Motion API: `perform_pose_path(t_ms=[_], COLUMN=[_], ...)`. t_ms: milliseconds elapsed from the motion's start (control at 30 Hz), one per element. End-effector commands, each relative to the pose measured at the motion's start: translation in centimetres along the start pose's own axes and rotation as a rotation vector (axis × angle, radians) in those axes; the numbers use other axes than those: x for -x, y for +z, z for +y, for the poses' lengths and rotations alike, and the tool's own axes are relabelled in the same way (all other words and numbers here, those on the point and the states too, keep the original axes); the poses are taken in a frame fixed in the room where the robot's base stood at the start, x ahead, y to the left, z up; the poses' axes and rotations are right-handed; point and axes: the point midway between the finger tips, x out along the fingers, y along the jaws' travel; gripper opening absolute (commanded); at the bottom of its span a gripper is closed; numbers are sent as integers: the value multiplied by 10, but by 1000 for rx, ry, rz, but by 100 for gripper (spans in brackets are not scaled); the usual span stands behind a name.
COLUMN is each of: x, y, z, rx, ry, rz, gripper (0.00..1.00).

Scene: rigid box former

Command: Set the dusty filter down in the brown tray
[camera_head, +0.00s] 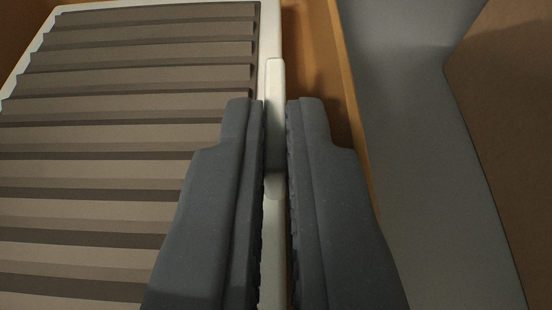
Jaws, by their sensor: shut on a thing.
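The dusty filter (120,125) fills the left half of the view, with grey-brown pleats inside a pale frame. My gripper (275,105) is shut on the filter's right frame edge, one dark finger on each side of a pale raised tab. The brown tray (345,75) shows as an orange-brown wall just right of the filter and at the top left corner. The filter lies within the tray's outline as seen from above. I cannot tell whether its underside touches the tray floor.
A grey surface (420,160) lies right of the tray wall. A brown area (510,110) is beyond it at the far right. Between the filter's frame and the tray's right wall is a narrow shadowed gap, with the right finger over it.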

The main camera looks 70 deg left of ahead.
Motion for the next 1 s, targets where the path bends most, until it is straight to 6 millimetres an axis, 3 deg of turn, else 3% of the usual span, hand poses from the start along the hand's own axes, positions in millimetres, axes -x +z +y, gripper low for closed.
perform_pose_path(t_ms=[67,100,133,500,667,1000], x=[0,-1,-1,0,22,84], y=[2,2,2,-2,-2,-3], z=[0,0,0,0,1,2], rx=[0,0,0,0,-4,-3], ry=[0,0,0,0,2,4], rz=[-1,-1,0,1,-2,0], gripper=[0,11,15,15,15,15])
